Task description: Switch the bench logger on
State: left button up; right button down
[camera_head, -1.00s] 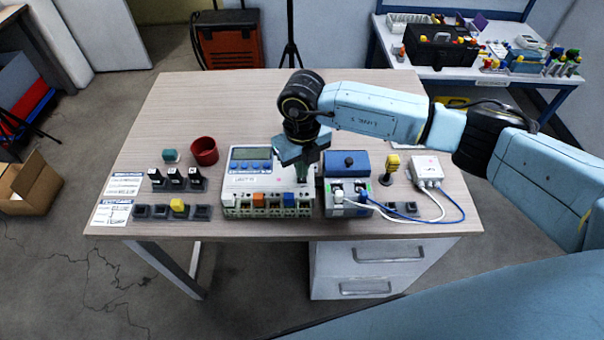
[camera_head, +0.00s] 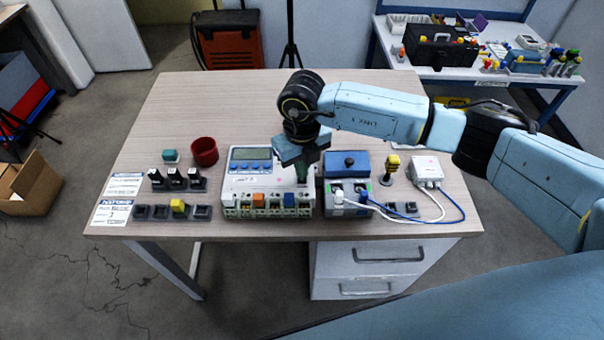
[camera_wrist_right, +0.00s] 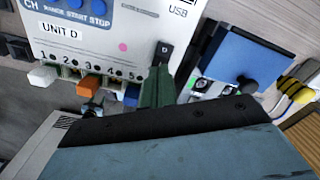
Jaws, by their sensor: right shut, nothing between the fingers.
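The bench logger (camera_head: 236,184) is a white box with a grey display (camera_head: 250,154) and a row of blue buttons (camera_head: 252,167). Its face (camera_wrist_right: 95,45) reads "UNIT D", with START and STOP labels by the buttons in the right wrist view. Coloured plugs, one orange (camera_wrist_right: 89,86), sit along its front terminals. My right gripper (camera_head: 302,178) is shut and empty over the logger's right part. Its green fingers (camera_wrist_right: 157,82) point at a small black piece marked D (camera_wrist_right: 164,52), below a USB label. I cannot tell whether they touch it. My left gripper is not in view.
A blue-topped box (camera_head: 347,164) with cables stands close right of the logger, beside a yellow-topped part (camera_head: 393,161) and a white box (camera_head: 426,170). Black parts in holders (camera_head: 174,180) and a red cup (camera_head: 204,152) are left. The table's back left is clear.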

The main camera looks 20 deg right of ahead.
jog(key=shift+f+b, duration=0.7)
jog(key=shift+f, duration=0.2)
dwell(0.9)
jog(key=shift+r+p, duration=2.55)
jog(key=shift+r, duration=1.05)
jog(key=shift+f, duration=0.1)
